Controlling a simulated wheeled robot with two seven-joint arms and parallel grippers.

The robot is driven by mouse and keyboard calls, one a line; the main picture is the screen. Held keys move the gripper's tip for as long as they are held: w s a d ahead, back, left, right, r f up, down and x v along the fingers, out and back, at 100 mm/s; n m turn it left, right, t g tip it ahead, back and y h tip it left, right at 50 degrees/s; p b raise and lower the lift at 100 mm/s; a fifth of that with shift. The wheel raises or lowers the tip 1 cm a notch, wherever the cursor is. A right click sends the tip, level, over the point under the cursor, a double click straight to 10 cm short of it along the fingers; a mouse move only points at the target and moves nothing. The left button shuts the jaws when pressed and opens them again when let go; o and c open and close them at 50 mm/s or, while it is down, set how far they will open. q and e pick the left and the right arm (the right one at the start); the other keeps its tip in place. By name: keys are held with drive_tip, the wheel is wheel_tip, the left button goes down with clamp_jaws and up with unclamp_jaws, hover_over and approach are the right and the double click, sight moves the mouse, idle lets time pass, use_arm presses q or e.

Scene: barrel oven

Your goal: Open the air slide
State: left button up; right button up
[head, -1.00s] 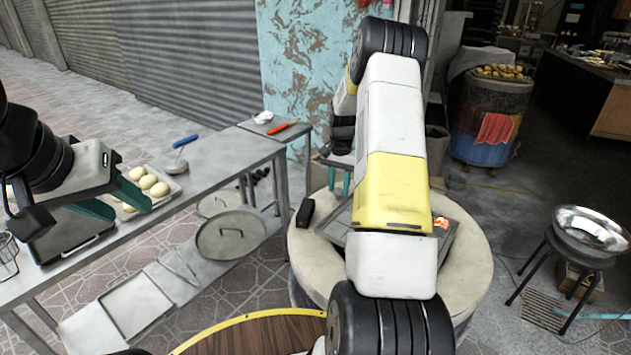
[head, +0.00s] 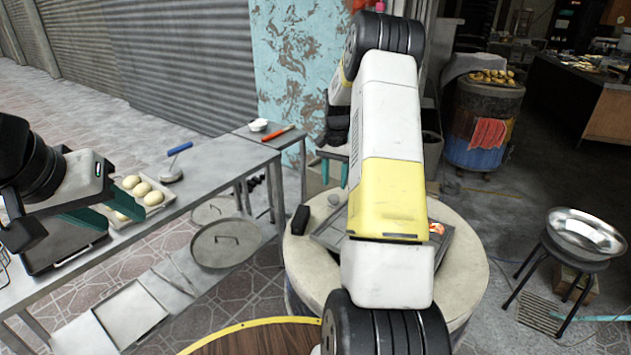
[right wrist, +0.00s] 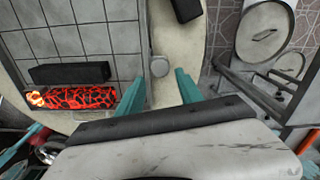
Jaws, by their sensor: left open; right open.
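The barrel oven (head: 466,262) has a pale round top with a grey tiled plate (head: 330,236) on it. Glowing coals (right wrist: 80,97) show through a slot in the plate, beside a black bar (right wrist: 70,73). I cannot tell for sure which part is the air slide. My right gripper (right wrist: 159,84) is open and empty, with the knob between and beyond its fingertips in the right wrist view. My left gripper (head: 120,216) is open beside the tray of dough balls.
A black block (head: 299,219) lies on the oven rim. A steel bowl (head: 585,232) stands on a stand at right.

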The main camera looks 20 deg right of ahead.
drive_tip(key=shift+r, duration=1.45)
drive_tip(key=shift+a+r, duration=0.1)
drive_tip(key=shift+r, duration=0.05)
wheel_tip(320, 180, up, 10)
drive_tip(key=r+n+t, duration=0.1)
drive_tip(key=n+t, duration=0.1)
hover_over(334, 196)
drive_tip(key=s+a, duration=0.5)
drive_tip(key=a, duration=0.1)
drive_tip(key=s+a+r+n+t, duration=0.1)
drive_tip(key=s+a+r+n, duration=0.2)
drive_tip(key=s+a+r, duration=0.4)
drive_tip(key=s+a+n+t+y, duration=0.1)
drive_tip(key=s+a+n, duration=0.1)
drive_tip(key=s, duration=0.7)
drive_tip(key=s+a+r+n+t+y, duration=0.1)
drive_tip(key=s+a, duration=0.3)
drive_tip(key=s, duration=0.6)
drive_tip(key=shift+s+a+n+t, duration=0.25)
drive_tip(key=shift+a+n+t, duration=0.1)
drive_tip(key=shift+n+t, duration=0.3)
